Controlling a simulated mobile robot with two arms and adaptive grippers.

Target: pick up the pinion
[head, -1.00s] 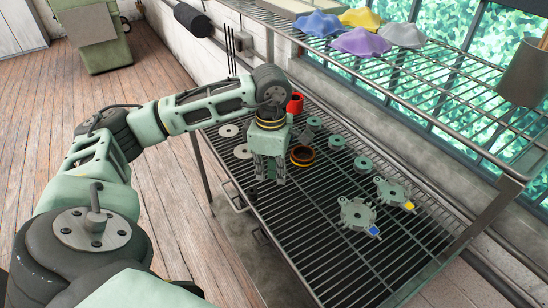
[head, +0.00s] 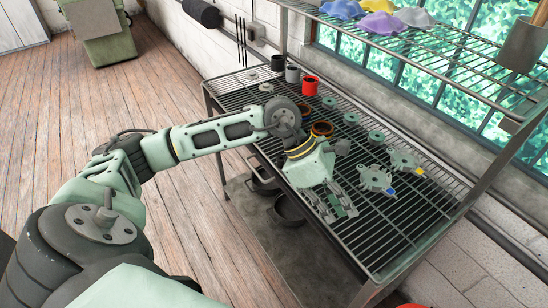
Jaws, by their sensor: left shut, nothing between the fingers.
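Small round green-grey parts stand on the wire rack (head: 385,245): one at the back (head: 329,102), one in the middle (head: 351,118), one further right (head: 376,137), and one partly behind my gripper (head: 342,146). I cannot tell which is the pinion. Two flat toothed green-grey parts lie to the right, one with a blue tab (head: 374,179) and one with a yellow tab (head: 403,161). My left gripper (head: 338,212) is shut and empty, tilted over the rack's front part, left of the blue-tabbed part. My right gripper is not in view.
A red cup (head: 310,86), a grey cup (head: 292,74) and a black cup (head: 278,62) stand at the back left. A dark ring with an orange inside (head: 321,128) sits behind my gripper. An upper shelf (head: 400,42) overhangs the back. The rack's front right is clear.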

